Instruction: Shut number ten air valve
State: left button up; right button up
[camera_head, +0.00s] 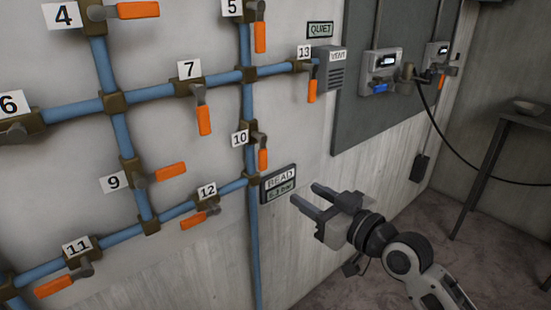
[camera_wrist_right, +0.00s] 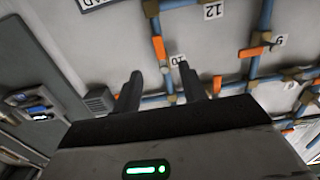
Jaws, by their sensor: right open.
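The number ten valve shows in the head view as a brown body on the vertical blue pipe, beside its white "10" label (camera_head: 240,138). Its orange handle (camera_head: 263,159) hangs straight down, in line with the pipe. In the right wrist view, which is upside down, the handle (camera_wrist_right: 159,48) and the label (camera_wrist_right: 178,61) appear beyond the fingers. My right gripper (camera_head: 304,193) is open and empty, below and right of the handle and apart from it. Its two fingers also show in the right wrist view (camera_wrist_right: 158,72). My left gripper is not in view.
Valve 7's handle (camera_head: 204,120), valve 12's handle (camera_head: 194,221) and valve 13's handle (camera_head: 312,91) are nearby. A dark panel with meters (camera_head: 382,68) is to the right.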

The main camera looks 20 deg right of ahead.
aim_at(264, 159)
jog(key=x, duration=0.5)
jog(key=r+p+x, duration=0.1)
jog(key=x, duration=0.4)
jog(key=r+x, duration=0.1)
jog(key=x, duration=0.5)
jog(key=shift+w+d, duration=0.2)
jog(key=shift+d, duration=0.05)
grip_shut()
